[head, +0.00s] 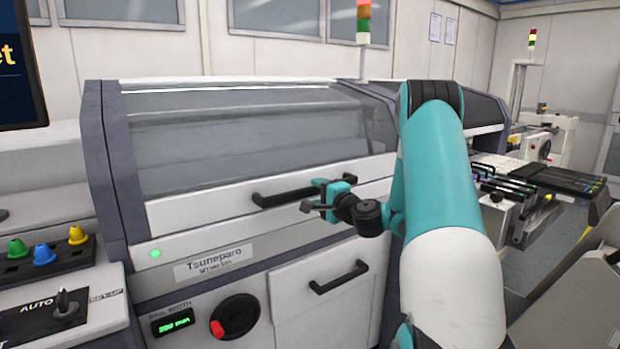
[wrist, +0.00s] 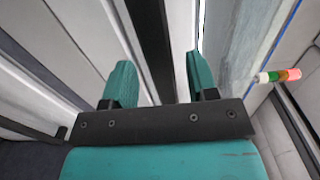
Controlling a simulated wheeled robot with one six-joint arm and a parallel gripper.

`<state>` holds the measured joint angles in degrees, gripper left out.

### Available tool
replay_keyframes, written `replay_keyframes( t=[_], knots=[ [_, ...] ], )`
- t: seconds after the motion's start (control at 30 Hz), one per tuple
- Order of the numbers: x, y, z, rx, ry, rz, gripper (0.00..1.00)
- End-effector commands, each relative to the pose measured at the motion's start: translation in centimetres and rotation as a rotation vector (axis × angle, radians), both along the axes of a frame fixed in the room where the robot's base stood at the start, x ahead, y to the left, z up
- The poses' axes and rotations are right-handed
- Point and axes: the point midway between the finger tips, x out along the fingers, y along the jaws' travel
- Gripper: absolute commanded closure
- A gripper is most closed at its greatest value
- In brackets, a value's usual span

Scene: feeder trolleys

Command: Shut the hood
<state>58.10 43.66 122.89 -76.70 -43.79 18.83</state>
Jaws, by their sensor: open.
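The hood (head: 250,135) is a clear window in a grey and white frame on the front of the white machine. Its lower edge lies down against the front panel, with no gap that I can see. A black bar handle (head: 283,196) runs along its white lower strip.
A lower door with its own black handle (head: 338,277) sits below the hood. A red-knobbed dial (head: 235,316) is beside that door. A control panel with coloured buttons (head: 45,254) stands at the left. Feeder trolley parts (head: 555,180) stand at the right.

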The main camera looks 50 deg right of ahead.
Motion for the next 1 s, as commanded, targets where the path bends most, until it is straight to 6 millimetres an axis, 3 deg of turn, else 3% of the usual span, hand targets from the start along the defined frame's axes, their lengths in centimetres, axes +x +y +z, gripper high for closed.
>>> replay_keyframes(
  t=[0.1, 0.23, 0.63, 0.87, 1.0],
  knots=[
    [2.1, -0.4, 0.3, -0.001, -0.002, 0.002, 0.47],
    [3.5, -0.8, 0.2, -0.001, 0.000, 0.001, 0.47],
    [4.2, -1.1, 0.0, 0.000, -0.001, -0.001, 0.47],
    [4.2, -1.0, 0.0, 0.000, 0.000, -0.001, 1.00],
    [4.2, -1.0, 0.1, 0.000, 0.001, -0.001, 1.00]
  ],
)
